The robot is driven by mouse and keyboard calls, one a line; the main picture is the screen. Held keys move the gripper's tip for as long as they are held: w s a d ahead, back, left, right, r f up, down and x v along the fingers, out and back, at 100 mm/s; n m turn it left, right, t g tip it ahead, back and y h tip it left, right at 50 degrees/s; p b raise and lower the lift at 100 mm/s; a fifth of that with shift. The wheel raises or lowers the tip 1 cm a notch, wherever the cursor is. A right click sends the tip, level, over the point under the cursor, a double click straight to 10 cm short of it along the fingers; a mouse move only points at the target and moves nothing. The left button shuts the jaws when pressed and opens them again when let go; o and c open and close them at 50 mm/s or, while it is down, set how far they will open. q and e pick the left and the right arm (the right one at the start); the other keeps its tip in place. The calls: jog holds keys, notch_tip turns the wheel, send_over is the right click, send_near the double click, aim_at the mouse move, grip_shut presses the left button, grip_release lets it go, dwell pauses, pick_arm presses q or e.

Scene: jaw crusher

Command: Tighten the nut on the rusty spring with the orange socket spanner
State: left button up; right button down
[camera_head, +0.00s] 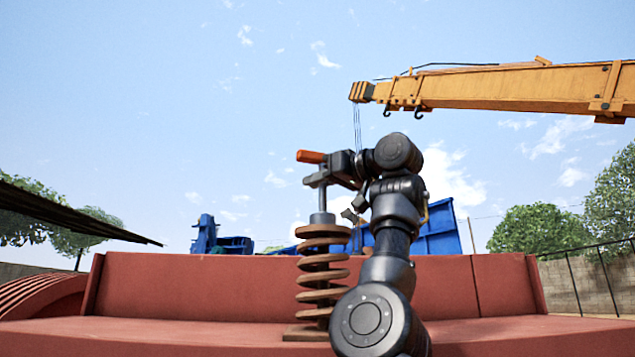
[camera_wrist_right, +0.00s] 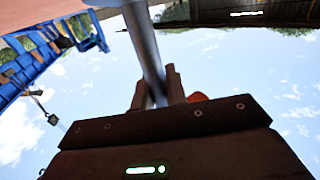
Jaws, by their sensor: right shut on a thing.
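The orange socket spanner shows its orange handle (camera_head: 310,156) level at the top of an upright grey shaft (camera_head: 322,198). My right gripper (camera_head: 336,166) is shut on the spanner near the top, just right of the orange end. In the right wrist view the shaft (camera_wrist_right: 144,45) runs between the fingers (camera_wrist_right: 157,92), with a bit of orange (camera_wrist_right: 197,97) behind them. The rusty spring (camera_head: 322,274) stands upright on the red crusher body. The spanner's lower end (camera_head: 322,218) is over the spring's top; the nut is hidden. My left gripper is out of view.
The red crusher wall (camera_head: 210,285) stands behind the spring, with a flat red ledge (camera_head: 180,335) in front. A yellow crane boom (camera_head: 500,87) reaches in from the right, above my arm. Blue machinery (camera_head: 437,230) is farther back. Room left of the spring is clear.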

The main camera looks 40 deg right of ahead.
jog(key=shift+f+h, duration=0.1)
jog(key=shift+h, duration=0.2)
jog(key=shift+m+h, duration=1)
jog(key=shift+h, duration=0.3)
jog(key=m+h, duration=0.1)
jog(key=h, duration=0.1)
jog(key=shift+m+h, duration=0.3)
jog(key=shift+h, duration=0.1)
jog(key=shift+d+m+h, duration=0.2)
jog(key=shift+m+h, duration=0.7)
jog(key=shift+h, duration=0.2)
jog(key=shift+f+m+g+h, duration=0.1)
jog(key=shift+m+g+h, duration=0.25)
jog(key=shift+h, duration=0.25)
jog(key=shift+a, duration=0.1)
